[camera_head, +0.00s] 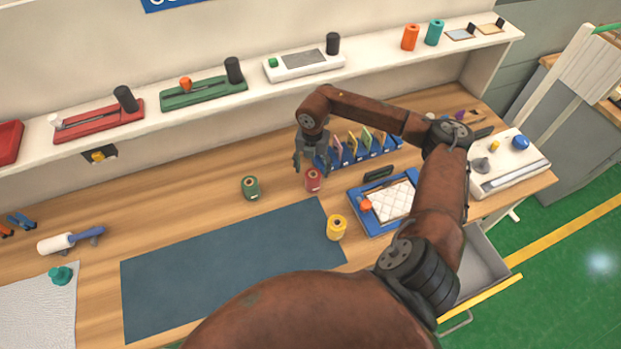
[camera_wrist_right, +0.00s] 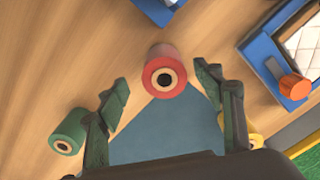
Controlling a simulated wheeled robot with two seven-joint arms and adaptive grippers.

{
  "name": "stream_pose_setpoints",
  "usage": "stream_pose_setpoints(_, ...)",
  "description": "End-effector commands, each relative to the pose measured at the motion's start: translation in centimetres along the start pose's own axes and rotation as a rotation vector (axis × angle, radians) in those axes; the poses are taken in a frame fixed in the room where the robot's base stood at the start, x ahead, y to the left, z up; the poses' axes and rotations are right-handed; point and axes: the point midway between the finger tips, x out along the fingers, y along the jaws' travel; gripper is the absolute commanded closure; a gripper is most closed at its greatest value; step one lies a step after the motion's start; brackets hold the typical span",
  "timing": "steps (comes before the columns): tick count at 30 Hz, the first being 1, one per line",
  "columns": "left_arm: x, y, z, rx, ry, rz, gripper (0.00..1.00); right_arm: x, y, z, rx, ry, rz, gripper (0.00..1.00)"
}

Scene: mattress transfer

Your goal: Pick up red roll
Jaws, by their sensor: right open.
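The red roll (camera_head: 313,180) stands upright on the wooden table, behind the dark blue mat. It also shows in the right wrist view (camera_wrist_right: 166,72), seen from above, just beyond and between the fingertips. My right gripper (camera_head: 312,166) is above the red roll, pointing down. In the right wrist view its two fingers (camera_wrist_right: 160,85) are spread apart with nothing between them that I can see held. My left gripper is not in view.
A green roll (camera_head: 250,188) stands left of the red roll, and a yellow roll (camera_head: 337,228) stands in front. A blue tray (camera_head: 362,211) with a white quilted piece lies to the right. A blue rack (camera_head: 360,152) is behind. The blue mat (camera_head: 215,268) is bare.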

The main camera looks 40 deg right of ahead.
Motion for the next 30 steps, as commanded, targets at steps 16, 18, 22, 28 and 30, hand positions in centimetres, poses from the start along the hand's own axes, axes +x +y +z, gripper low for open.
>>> stream_pose_setpoints(16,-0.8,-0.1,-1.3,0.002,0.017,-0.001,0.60,5.4,-0.2,-0.6,0.002,0.000,0.001,0.39)
stream_pose_setpoints(18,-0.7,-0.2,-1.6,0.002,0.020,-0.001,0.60,5.3,-0.2,-0.6,0.001,0.000,0.000,0.39)
stream_pose_setpoints(22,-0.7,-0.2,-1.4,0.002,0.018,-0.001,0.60,5.3,-0.1,-0.6,0.000,0.000,0.000,0.43)
stream_pose_setpoints(28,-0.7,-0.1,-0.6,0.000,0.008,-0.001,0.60,5.3,-0.1,-0.6,0.000,0.000,0.000,0.56)
stream_pose_setpoints(30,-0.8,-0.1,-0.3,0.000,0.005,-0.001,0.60,5.3,-0.1,-0.6,0.000,0.000,0.000,0.61)
